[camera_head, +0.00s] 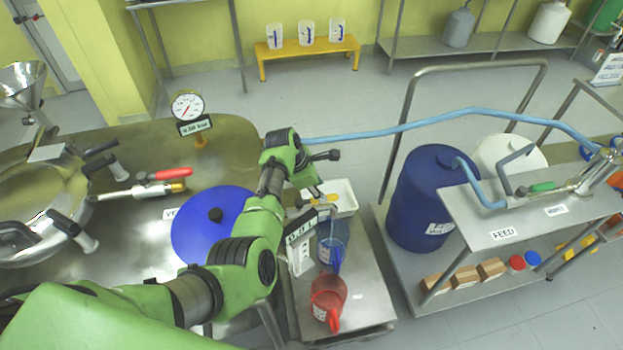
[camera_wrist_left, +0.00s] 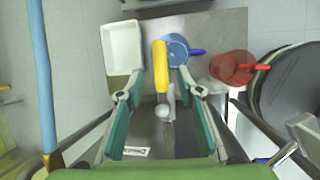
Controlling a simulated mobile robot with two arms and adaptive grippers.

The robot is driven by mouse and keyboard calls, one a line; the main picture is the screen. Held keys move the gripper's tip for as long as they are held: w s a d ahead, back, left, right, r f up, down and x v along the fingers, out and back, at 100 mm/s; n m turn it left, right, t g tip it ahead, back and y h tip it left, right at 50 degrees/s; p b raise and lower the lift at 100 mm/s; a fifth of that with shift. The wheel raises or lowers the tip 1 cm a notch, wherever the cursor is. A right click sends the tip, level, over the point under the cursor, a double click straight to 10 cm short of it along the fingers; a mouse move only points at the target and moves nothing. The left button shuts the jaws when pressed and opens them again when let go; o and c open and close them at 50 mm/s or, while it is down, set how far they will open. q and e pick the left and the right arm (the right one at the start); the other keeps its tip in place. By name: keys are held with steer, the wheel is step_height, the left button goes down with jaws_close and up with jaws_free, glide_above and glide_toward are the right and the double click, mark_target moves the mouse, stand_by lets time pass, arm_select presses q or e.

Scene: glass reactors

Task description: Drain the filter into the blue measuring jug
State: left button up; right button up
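The blue measuring jug (camera_head: 331,250) stands on the steel bench beside a display reading about 0.0 L (camera_head: 300,236). In the left wrist view the jug (camera_wrist_left: 177,50) lies just beyond the fingertips, its blue handle to the right. A yellow valve handle (camera_wrist_left: 160,65) with a round metal end lies between the fingers of my left gripper (camera_wrist_left: 162,80). The fingers are apart, with a gap on both sides of the handle. In the head view the gripper (camera_head: 312,197) is mostly hidden by my arm. The filter's outlet is hidden. My right gripper is out of view.
A red jug (camera_head: 327,299) stands near the blue jug, towards the bench's front. A white tray (camera_head: 343,192) lies behind it. A blue hose (camera_head: 430,120) runs across to the right. A gauge (camera_head: 187,106) stands on the steel top at left.

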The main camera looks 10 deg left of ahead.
arm_select(q)
steer(key=v, duration=0.6)
steer(key=shift+s+r, duration=0.1)
stand_by(0.4)
